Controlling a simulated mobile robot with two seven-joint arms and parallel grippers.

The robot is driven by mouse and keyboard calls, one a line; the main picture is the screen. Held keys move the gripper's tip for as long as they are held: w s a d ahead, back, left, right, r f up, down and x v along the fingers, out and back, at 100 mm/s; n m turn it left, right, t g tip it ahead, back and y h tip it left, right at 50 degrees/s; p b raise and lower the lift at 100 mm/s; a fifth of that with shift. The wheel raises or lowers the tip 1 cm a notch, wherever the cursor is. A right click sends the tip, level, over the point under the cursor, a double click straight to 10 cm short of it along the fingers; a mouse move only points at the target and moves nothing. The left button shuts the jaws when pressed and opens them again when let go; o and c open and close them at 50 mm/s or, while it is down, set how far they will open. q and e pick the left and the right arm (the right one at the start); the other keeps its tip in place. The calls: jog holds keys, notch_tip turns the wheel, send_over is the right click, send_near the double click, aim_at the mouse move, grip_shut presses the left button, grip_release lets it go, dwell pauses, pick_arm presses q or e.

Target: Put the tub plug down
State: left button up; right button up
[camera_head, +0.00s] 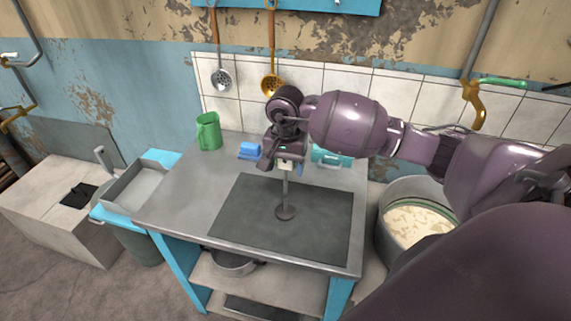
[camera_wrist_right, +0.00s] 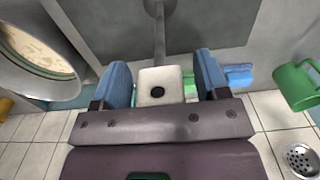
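The tub plug (camera_head: 285,212) has a dark round disc, a thin upright rod and a pale block-shaped handle. It stands upright, its disc appearing to rest on the dark mat (camera_head: 245,225) on the metal table. In the right wrist view its pale handle (camera_wrist_right: 159,88) sits between the blue finger pads of my right gripper (camera_wrist_right: 162,82). A gap shows beside the handle on the right, so the fingers look open around it. In the head view my right gripper (camera_head: 280,160) is above the mat's back edge. My left gripper is not in view.
A green mug (camera_head: 208,131), a blue block (camera_head: 249,150) and a teal box (camera_head: 330,156) are at the table's back. A pot of pale contents (camera_head: 418,222) stands right of the table. Ladles hang on the tiled wall. The mat's front and left are clear.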

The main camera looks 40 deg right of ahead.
notch_tip(320, 180, up, 12)
jog(key=shift+r+b, duration=0.15)
jog(key=shift+b, duration=0.15)
dwell(0.4)
jog(key=shift+s, duration=0.1)
dwell(0.4)
